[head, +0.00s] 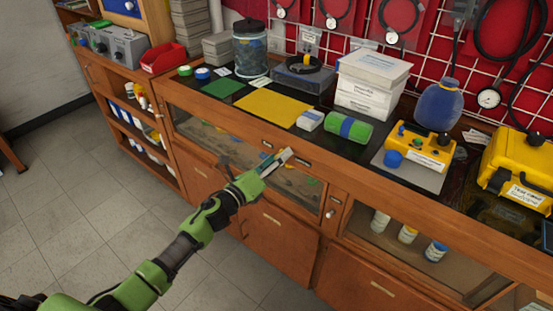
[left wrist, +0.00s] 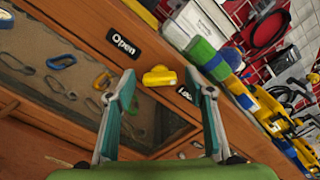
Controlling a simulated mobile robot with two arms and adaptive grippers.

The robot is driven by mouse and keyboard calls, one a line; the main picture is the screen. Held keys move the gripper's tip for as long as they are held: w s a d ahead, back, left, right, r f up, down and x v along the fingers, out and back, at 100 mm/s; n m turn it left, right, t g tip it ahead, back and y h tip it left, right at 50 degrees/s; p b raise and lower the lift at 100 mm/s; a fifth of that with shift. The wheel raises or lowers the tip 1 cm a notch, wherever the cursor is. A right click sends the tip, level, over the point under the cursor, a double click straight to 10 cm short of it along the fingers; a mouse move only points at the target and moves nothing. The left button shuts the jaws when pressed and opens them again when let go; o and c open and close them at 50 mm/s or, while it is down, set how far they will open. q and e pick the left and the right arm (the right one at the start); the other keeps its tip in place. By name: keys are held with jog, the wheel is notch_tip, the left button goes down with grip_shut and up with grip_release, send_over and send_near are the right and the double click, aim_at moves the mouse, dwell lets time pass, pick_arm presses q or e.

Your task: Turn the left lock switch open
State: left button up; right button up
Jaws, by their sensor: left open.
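The left lock switch shows in the left wrist view as a yellow knob (left wrist: 160,76) on the wooden front rail of the cabinet. A black "Open" label (left wrist: 123,41) is to its left and a partly hidden second label (left wrist: 185,94) is to its right. My left gripper (left wrist: 162,80) is open, with one fingertip on each side of the knob in this view. I cannot tell if they touch it. In the head view my left gripper (head: 277,161) is at the cabinet's front rail and the knob is hidden there. My right gripper is not in view.
Below the rail is a glass-fronted compartment (left wrist: 45,55) with several loose rings or clips. The black countertop holds a green cylinder (head: 348,128), a yellow mat (head: 270,108), white boxes (head: 368,84) and a yellow device (head: 420,145). The floor in front is clear.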

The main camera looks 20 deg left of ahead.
pick_arm(q)
jog(key=c, duration=1)
jog(key=shift+c, duration=0.7)
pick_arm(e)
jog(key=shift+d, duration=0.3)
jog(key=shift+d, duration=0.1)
pick_arm(q)
jog(key=shift+n, duration=0.4)
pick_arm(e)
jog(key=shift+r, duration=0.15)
pick_arm(q)
jog(key=shift+n+p, duration=2.45)
jog(key=shift+n, duration=6.05)
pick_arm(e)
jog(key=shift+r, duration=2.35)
pick_arm(q)
jog(key=o, duration=1.1)
